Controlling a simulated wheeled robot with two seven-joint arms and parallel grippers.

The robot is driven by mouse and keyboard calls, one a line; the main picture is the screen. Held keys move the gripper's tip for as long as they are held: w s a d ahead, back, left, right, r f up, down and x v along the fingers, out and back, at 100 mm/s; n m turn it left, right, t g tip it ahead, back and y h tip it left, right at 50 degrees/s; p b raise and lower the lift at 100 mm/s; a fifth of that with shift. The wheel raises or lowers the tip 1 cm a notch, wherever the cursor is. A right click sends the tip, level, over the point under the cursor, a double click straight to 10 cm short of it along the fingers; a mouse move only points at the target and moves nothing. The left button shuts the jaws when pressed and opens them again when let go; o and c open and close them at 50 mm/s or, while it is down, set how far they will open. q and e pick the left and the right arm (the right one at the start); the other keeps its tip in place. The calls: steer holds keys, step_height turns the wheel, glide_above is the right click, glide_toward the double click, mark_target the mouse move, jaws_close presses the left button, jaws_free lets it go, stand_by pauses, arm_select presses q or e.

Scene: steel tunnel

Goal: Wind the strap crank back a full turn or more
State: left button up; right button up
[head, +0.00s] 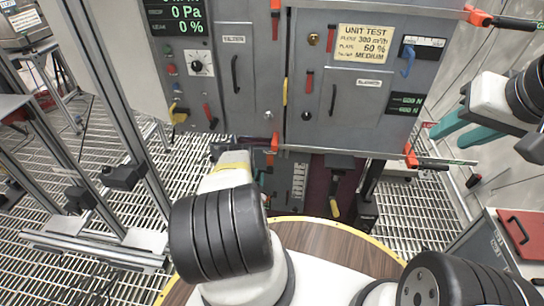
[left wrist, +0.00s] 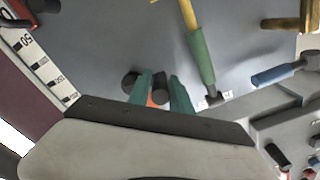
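The teal fingers of my left gripper (left wrist: 160,84) point away from the wrist camera, one on each side of a short black cylinder (left wrist: 160,90). A small orange part (left wrist: 154,101) shows between the fingers; it may belong to the strap crank, but I cannot tell. A second black cylinder end (left wrist: 129,82) lies just left of the left finger. Whether the fingers press on anything is unclear. In the head view my left wrist hides most of this spot, below the grey cabinet beside an orange part (head: 274,143). My right gripper (head: 450,130) is open and empty at the right.
A yellow-green handle (left wrist: 200,55), a blue handle (left wrist: 272,75) and a brass fitting (left wrist: 288,23) are close to the left gripper. A scale strip (left wrist: 40,62) is at left. Orange clamps (head: 478,16) sit along the cabinet (head: 250,80). A red-topped case (head: 520,235) stands at right.

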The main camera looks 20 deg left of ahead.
arm_select(q)
jaws_close()
steer(key=shift+f+n, duration=0.1)
steer(key=shift+n, duration=0.2)
steer(key=f+n, duration=0.1)
steer(key=n, duration=0.2)
steer(key=shift+f, duration=0.2)
steer(key=shift+d+f+n, duration=0.15)
steer(key=shift+f+n, duration=0.2)
steer(key=shift+n, duration=0.5)
steer(key=shift+d+f+n, duration=0.15)
steer(key=shift+f+n, duration=0.15)
steer(key=shift+n, duration=0.55)
steer(key=shift+o, duration=1.1)
jaws_free()
